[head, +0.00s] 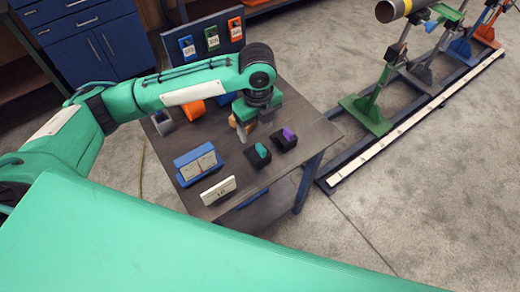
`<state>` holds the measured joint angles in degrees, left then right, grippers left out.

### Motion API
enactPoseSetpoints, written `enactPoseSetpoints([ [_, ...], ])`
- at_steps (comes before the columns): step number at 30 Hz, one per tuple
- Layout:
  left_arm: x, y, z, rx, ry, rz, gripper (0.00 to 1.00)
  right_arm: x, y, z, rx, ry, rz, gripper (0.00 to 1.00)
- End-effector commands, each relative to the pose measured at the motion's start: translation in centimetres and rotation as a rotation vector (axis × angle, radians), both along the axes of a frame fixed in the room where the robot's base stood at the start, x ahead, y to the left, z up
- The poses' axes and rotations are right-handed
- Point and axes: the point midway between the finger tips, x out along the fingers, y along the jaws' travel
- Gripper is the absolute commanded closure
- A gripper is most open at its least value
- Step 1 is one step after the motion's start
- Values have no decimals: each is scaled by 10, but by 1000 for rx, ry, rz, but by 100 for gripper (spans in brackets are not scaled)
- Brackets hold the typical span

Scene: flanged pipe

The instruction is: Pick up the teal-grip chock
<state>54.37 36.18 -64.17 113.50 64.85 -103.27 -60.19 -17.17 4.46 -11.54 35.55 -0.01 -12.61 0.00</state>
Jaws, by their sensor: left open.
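The teal-grip chock (261,150) is a small dark block with a teal grip on top, standing on the dark table (210,206) near its middle. A similar dark chock with a purple grip (287,136) stands just right of and behind it. My left gripper (244,131) hangs over the table with its fingers pointing down, open, just behind and left of the teal-grip chock in the picture. It looks apart from that chock, but its height is hard to judge. The fingertips are small and partly dark. My right gripper is out of view.
A blue block with two pale plates (198,165) and a white label stand (219,190) are on the table's front left. Orange (193,109) and grey (163,123) pieces stand behind. A tag board (211,40) is at the back. Pipe stands (366,112) are right.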

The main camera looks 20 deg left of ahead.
Motion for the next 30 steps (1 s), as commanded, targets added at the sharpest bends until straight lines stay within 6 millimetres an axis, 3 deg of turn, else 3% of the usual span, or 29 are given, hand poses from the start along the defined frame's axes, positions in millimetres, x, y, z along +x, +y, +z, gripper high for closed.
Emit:
enactPoseSetpoints([
  [9,-1,0,-61,1,4,2,25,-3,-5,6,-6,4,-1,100],
  [17,0,0,-81,-1,2,1,25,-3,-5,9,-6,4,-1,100],
  [25,3,0,-119,0,2,2,25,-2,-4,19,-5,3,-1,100],
  [30,3,0,-128,0,0,1,25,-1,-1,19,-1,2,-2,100],
])
